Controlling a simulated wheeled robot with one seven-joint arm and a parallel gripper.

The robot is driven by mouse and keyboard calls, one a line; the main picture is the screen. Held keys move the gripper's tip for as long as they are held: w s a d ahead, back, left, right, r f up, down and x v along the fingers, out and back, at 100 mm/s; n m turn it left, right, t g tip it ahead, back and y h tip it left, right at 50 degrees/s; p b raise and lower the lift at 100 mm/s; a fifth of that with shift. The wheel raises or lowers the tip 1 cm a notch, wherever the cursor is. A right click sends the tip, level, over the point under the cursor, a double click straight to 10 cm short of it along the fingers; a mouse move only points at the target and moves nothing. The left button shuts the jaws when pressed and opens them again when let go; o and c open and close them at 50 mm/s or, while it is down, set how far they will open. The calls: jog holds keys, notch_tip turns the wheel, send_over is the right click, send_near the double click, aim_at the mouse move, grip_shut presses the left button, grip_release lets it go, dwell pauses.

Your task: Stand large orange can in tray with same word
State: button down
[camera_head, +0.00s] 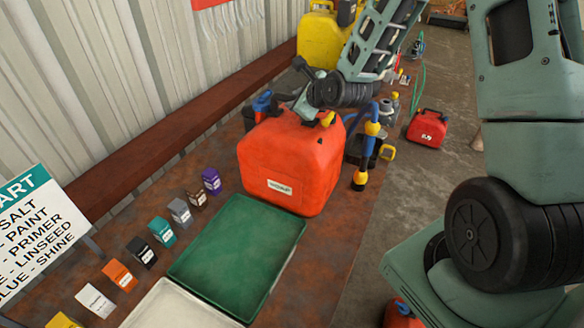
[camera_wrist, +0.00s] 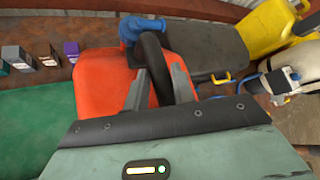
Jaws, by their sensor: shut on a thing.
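My gripper (camera_head: 306,108) is at the can's top. In the wrist view its fingers (camera_wrist: 162,88) are shut on the dark handle of the orange can (camera_wrist: 98,85). I cannot tell whether the can's base touches the table. The green tray is empty. A cream tray (camera_head: 178,308) lies nearer, partly cut off. No word shows on either tray.
Small labelled blocks, including orange (camera_head: 119,275), black (camera_head: 141,252) and purple (camera_head: 212,181), line the wall side. A sign (camera_head: 35,225) stands at left. A blue hose piece (camera_head: 370,145) is right of the can. A yellow can (camera_head: 322,38) stands behind. A small red can (camera_head: 427,127) is at right.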

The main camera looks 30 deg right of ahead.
jog(key=shift+a, duration=0.1)
jog(key=shift+r, duration=0.1)
jog(key=shift+w+r, duration=0.1)
jog(key=shift+r, duration=0.25)
notch_tip(320, 180, up, 9)
jog(key=b, duration=0.2)
jog(key=shift+r, duration=0.2)
jog(key=shift+f, duration=0.1)
